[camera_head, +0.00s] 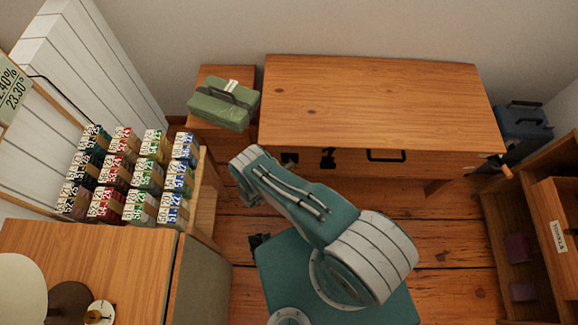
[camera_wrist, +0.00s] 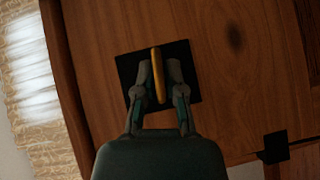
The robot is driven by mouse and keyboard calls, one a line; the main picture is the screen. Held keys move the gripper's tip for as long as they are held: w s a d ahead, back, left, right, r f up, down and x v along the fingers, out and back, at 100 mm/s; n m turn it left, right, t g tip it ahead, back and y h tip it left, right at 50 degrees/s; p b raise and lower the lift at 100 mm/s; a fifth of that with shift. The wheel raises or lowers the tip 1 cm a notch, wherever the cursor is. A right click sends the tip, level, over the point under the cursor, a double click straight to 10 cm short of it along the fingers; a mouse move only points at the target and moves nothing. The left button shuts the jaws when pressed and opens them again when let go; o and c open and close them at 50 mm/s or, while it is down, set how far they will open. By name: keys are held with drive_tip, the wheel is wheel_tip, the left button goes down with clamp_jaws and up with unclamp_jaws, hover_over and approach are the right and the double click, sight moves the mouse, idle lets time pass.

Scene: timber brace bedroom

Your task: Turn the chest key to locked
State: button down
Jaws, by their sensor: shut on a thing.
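In the wrist view, a flat orange-yellow key (camera_wrist: 157,65) stands out from a black square plate (camera_wrist: 184,58) on a wooden front. The key's long side runs nearly upright in that picture, and the plate looks slightly tilted. My gripper (camera_wrist: 160,82) has one finger on each side of the key and is shut on it. The fingers hide part of the key and plate. In the head view, the wooden chest (camera_head: 375,95) stands against the back wall. My arm reaches toward its lower left front; the key and fingertips cannot be made out there.
The chest front has a black handle (camera_head: 386,156) and a dark fitting (camera_head: 328,158). A green case (camera_head: 222,104) sits on a small wooden stand at left. A rack of labelled boxes (camera_head: 125,175) stands left of my arm. Open plank floor (camera_head: 450,235) lies at right, before a shelf (camera_head: 500,250).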

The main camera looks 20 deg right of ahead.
drive_tip(key=shift+w+a+f+n+t, duration=0.1)
drive_tip(key=shift+w+a+n+t, duration=0.05)
drive_tip(key=shift+n+t, duration=0.2)
idle(0.3)
drive_tip(key=c, duration=0.8)
unclamp_jaws()
drive_tip(key=shift+h, duration=0.3)
drive_tip(key=v, duration=1.2)
drive_tip(key=shift+a, duration=0.1)
